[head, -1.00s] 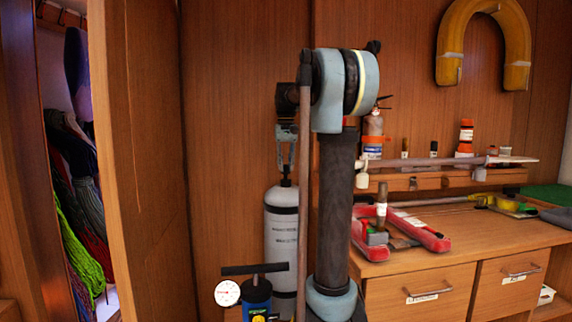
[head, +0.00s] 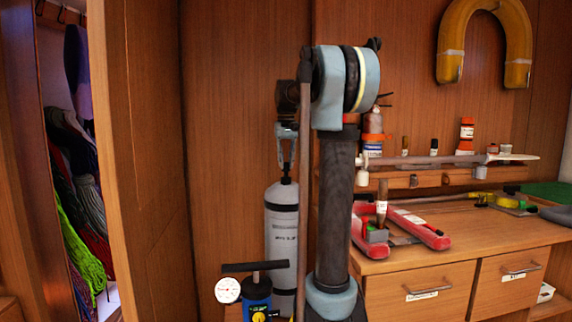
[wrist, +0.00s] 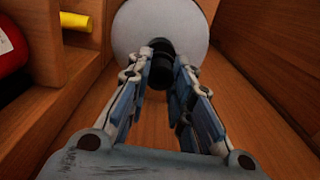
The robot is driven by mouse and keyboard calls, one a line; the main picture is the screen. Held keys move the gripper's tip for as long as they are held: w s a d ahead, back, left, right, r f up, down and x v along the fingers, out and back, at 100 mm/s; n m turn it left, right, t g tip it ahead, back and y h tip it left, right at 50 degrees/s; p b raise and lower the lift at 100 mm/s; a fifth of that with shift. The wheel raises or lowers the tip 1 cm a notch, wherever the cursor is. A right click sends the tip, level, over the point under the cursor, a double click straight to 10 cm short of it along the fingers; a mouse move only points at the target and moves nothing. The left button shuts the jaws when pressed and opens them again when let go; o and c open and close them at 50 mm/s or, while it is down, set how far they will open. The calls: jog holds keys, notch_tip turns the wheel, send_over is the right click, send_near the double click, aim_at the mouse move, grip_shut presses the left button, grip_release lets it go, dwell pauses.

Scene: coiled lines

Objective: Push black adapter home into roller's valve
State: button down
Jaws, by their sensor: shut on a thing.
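My gripper (wrist: 163,85) is shut on the black adapter (wrist: 162,62), a short dark cylinder between its fingertips in the wrist view. Behind it is the pale round end of what looks like the roller (wrist: 190,25). The adapter overlaps this end in the picture; I cannot tell how deep it sits in the valve, which is hidden. In the head view my gripper (head: 287,160) points down over a pale upright cylinder, apparently the roller (head: 281,235). A dark neck shows between fingertips and cylinder.
A blue pump (head: 257,295) with a black handle and a round gauge (head: 227,290) stands left of the cylinder. An open wooden door (head: 140,160) is at left. A workbench (head: 460,262) with red tools is at right. The wrist view shows wooden walls close by.

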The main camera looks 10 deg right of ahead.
jog(key=shift+f, duration=1.3)
jog(key=c, duration=1)
grip_release()
jog(key=shift+c, duration=0.2)
jog(key=shift+r, duration=0.1)
jog(key=shift+r, duration=2.45)
